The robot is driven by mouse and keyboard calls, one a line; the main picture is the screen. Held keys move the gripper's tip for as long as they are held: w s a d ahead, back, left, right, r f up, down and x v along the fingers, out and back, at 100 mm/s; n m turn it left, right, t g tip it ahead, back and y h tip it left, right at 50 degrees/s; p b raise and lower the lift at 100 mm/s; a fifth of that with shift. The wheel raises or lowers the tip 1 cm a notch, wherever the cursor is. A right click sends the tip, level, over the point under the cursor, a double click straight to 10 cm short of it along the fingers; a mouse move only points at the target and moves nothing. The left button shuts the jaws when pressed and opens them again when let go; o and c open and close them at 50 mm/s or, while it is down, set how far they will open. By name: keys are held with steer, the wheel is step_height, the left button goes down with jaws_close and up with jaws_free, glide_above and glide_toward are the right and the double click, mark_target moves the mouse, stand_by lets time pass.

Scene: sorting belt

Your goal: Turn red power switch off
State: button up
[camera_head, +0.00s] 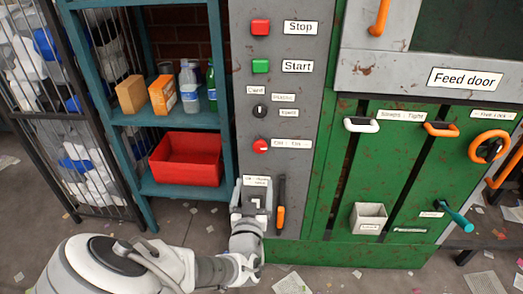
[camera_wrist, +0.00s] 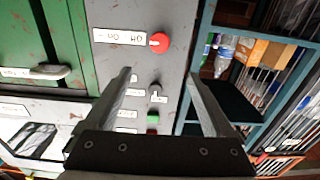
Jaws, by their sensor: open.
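The red power switch (camera_head: 259,145) is a round red knob on the grey control panel (camera_head: 281,101), beside a white label (camera_head: 292,144) that seems to read Off and On. A small white mark shows on its label side. In the wrist view, turned about upside down, the red switch (camera_wrist: 160,42) is above and beyond the fingertips, with its label (camera_wrist: 120,37) to its left. My gripper (camera_head: 254,188) is in front of the lower panel, below the switch. In the wrist view my gripper (camera_wrist: 158,75) has its two fingers apart with nothing held, not touching the switch.
A black selector knob (camera_head: 260,110), green Start button (camera_head: 261,66) and red Stop button (camera_head: 261,27) sit above the switch. An orange-handled lever (camera_head: 280,217) is right of my gripper. Left is a teal shelf (camera_head: 146,189) with a red bin (camera_head: 187,159); right is the green machine (camera_head: 340,256).

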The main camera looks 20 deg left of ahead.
mark_target(260, 147)
steer(key=b+x, duration=0.2)
steer(key=x, duration=1.5)
steer(key=shift+d+b, duration=0.15)
steer(key=shift+b, duration=0.25)
steer(key=shift+s, duration=0.1)
steer(key=shift+c, duration=0.2)
steer(key=c, duration=1.3)
